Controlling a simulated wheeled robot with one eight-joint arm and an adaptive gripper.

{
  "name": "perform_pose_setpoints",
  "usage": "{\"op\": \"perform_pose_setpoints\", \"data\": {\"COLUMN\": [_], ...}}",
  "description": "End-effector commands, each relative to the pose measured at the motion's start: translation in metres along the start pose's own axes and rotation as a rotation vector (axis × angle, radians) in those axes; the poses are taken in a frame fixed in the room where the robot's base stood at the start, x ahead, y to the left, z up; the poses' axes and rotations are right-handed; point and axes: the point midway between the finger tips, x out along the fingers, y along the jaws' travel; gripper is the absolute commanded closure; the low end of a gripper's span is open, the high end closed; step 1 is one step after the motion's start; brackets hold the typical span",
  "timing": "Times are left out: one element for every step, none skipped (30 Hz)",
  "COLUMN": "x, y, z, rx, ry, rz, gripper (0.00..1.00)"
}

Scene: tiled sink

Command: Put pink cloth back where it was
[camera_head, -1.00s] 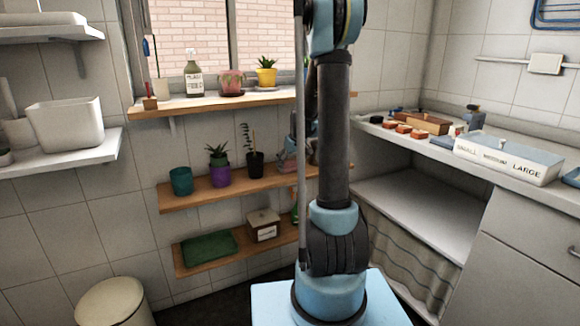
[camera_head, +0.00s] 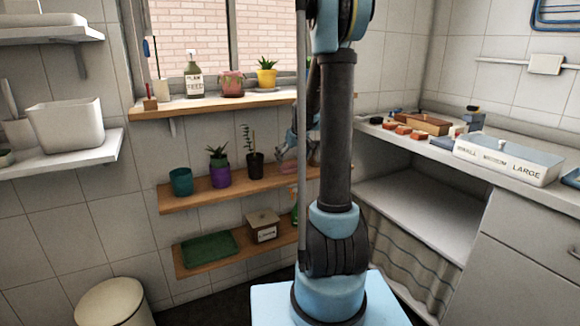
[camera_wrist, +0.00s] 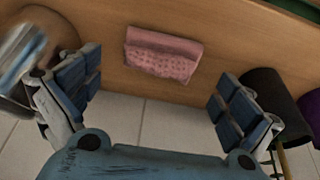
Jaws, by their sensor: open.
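The pink cloth (camera_wrist: 163,54) lies folded on the wooden middle shelf (camera_wrist: 215,35), near the shelf's edge in the wrist view. Its lower part has a dotted pattern. My gripper (camera_wrist: 155,95) is open, with its blue-padded fingers spread wide on either side, apart from the cloth. Nothing is between the fingers. In the head view my gripper (camera_head: 289,148) is just above the right part of the middle shelf (camera_head: 215,192), partly hidden by my arm.
On the middle shelf a black pot (camera_head: 255,166), a purple pot (camera_head: 220,176) and a teal pot (camera_head: 181,182) stand left of my gripper. The black pot (camera_wrist: 270,95) is close to one finger in the wrist view. A brown rounded object (camera_wrist: 45,35) is near the other.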

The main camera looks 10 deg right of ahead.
Motion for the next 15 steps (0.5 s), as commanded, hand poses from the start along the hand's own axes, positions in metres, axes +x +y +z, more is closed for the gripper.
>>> {"op": "perform_pose_setpoints", "data": {"x": [-0.008,-0.013,-0.019,-0.023,-0.028,-0.034,-0.039,-0.043,-0.049,-0.053,-0.057,-0.062,-0.065,-0.069,-0.072], "y": [0.000,0.000,0.000,0.000,0.000,0.000,0.000,0.000,0.000,0.000,0.000,0.000,0.000,0.000,0.000], "z": [0.000,0.000,0.000,0.000,0.001,0.000,0.000,0.000,0.000,0.000,0.000,0.000,0.000,0.000,0.000], "rx": [0.000,0.000,0.000,0.000,0.000,0.000,0.000,0.000,0.001,0.001,0.001,0.001,0.001,0.001,0.001], "ry": [0.000,0.000,0.000,0.000,0.000,0.000,0.000,0.000,0.000,0.000,0.000,0.000,0.000,0.000,0.000], "rz": [0.000,0.000,0.000,0.000,0.000,0.000,0.000,0.000,0.000,0.000,0.000,0.000,0.000,0.000,0.000], "gripper": [0.01,0.01,0.01,0.01,0.01,0.01,0.01,0.01,0.01,0.01,0.01,0.01,0.01,0.01,0.01]}}
